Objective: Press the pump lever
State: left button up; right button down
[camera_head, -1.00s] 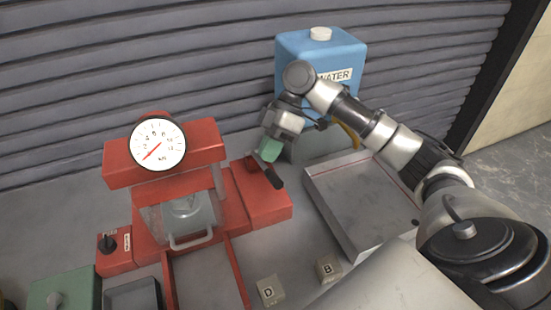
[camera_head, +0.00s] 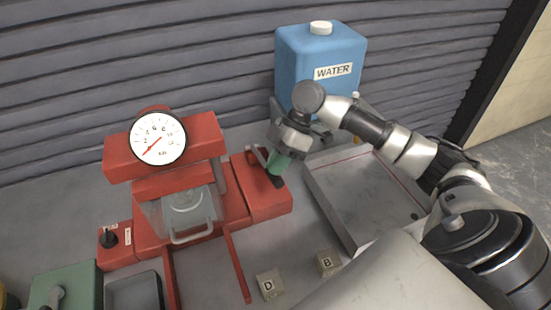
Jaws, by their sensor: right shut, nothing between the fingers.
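The red press (camera_head: 165,172) stands left of centre with a round white dial gauge (camera_head: 158,139) on top. The pump lever (camera_head: 257,157) is on the red pump block (camera_head: 256,203) at the press's right side, with a dark grip partly hidden by my gripper. My right gripper (camera_head: 277,170) is shut and empty, with its green fingers pointing down at the lever's end. I cannot tell whether they touch it. My left gripper is not in view.
A blue water tank (camera_head: 320,62) stands behind my right arm. A grey metal tray (camera_head: 355,205) lies right of the pump. Blocks marked D (camera_head: 269,286) and B (camera_head: 328,262) sit in front. A clear guard with a handle (camera_head: 190,234) fronts the press.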

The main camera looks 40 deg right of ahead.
pick_arm(q)
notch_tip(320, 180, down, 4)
jog(key=b, duration=0.3)
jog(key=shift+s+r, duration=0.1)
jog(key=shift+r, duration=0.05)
pick_arm(e)
notch_tip(320, 180, down, 8)
jog(key=s+n+t+h, duration=0.1)
jog(key=s+t, duration=0.1)
jog(key=shift+s+a+t, duration=0.3)
jog(key=shift+s+t, duration=0.05)
jog(key=shift+t, duration=0.05)
jog(key=shift+f, duration=0.15)
jog(key=r+p, duration=0.5)
jog(key=shift+w+a+r, duration=0.1)
jog(key=shift+a+r, duration=0.05)
jog(key=shift+a, duration=0.15)
jog(key=d, duration=0.1)
pick_arm(q)
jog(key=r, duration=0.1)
jog(key=b, duration=0.1)
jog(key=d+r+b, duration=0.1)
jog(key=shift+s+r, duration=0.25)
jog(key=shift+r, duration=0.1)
pick_arm(e)
send_near(281, 179)
jog(key=shift+x, duration=0.8)
